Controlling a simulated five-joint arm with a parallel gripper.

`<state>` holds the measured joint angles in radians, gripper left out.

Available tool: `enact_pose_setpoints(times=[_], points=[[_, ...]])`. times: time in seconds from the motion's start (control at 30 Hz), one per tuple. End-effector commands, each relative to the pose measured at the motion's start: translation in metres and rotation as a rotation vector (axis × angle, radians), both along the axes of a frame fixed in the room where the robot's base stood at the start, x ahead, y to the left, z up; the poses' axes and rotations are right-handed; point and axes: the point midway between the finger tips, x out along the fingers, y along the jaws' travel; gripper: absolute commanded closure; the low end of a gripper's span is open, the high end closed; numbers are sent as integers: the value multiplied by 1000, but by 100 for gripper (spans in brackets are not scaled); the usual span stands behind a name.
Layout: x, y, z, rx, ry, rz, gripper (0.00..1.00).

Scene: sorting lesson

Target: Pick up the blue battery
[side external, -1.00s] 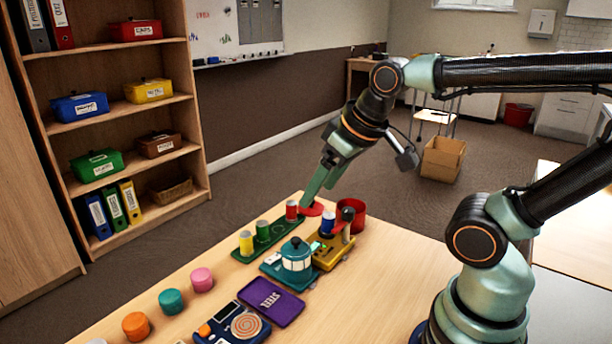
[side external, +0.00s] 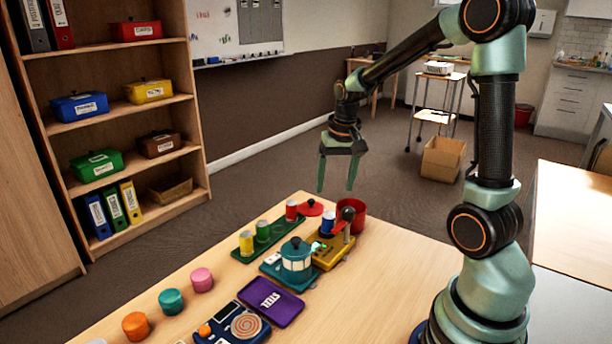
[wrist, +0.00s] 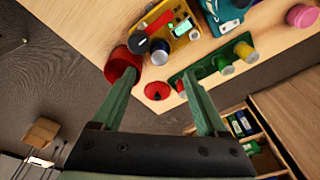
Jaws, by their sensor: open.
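The blue battery (side external: 327,222) is a small upright cylinder with a pale lower part, at the yellow board (side external: 336,256). In the wrist view its blue top (wrist: 160,49) shows beside the yellow board's black knob (wrist: 138,43). My gripper (side external: 336,188) points down, open and empty, in the air above the far end of the table. In the wrist view its two fingers (wrist: 160,80) are spread apart, with the battery beyond them. Nothing touches the fingers.
A green tray (side external: 242,256) holds red, green and yellow cylinders. A red lid (side external: 310,208) and red cup (side external: 353,211) stand close to the battery. A teal pot (side external: 296,258) and purple tray (side external: 270,301) sit nearer. The table's right side is clear.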

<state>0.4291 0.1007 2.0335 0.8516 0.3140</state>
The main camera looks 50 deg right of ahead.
Motion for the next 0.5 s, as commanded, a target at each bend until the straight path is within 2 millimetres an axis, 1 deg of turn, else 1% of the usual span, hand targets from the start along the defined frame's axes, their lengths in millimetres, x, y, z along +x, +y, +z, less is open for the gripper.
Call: enact_pose_setpoints(times=[0.07, 0.17, 0.4, 0.5], points=[[0, -5, -6, 5, 7, -18, 24], [1, -6, -16, 7, 11, -23, 24], [6, -8, -56, 8, 13, -20, 24], [9, -8, -66, 7, 11, -19, 24]])
